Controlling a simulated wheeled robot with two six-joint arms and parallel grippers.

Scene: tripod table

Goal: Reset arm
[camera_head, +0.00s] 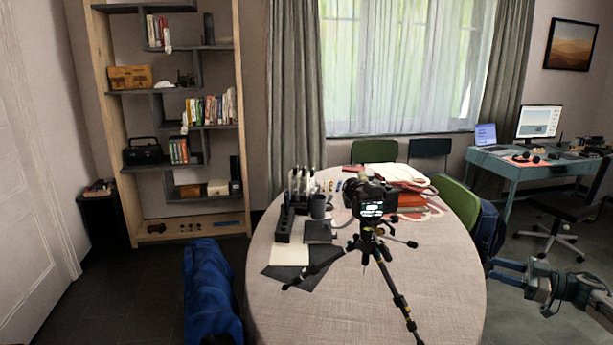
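My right gripper (497,272) is at the lower right, just past the right edge of the round table (360,315). Its two blue-grey fingers point left and stand apart, with nothing between them. My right arm comes in from the right edge. My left gripper and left arm are not in view. A black camera (370,200) with a lit screen sits upright on a tripod (384,262), which stands on the table with its legs spread. The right gripper is apart from both, to their right.
A dark holder (285,226), a dark mug (318,206), papers (289,254) and a red-and-white pile (405,187) lie on the table. A green chair (457,203) and dark blue bag (487,230) stand near my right gripper. The table's front is clear beside the tripod leg.

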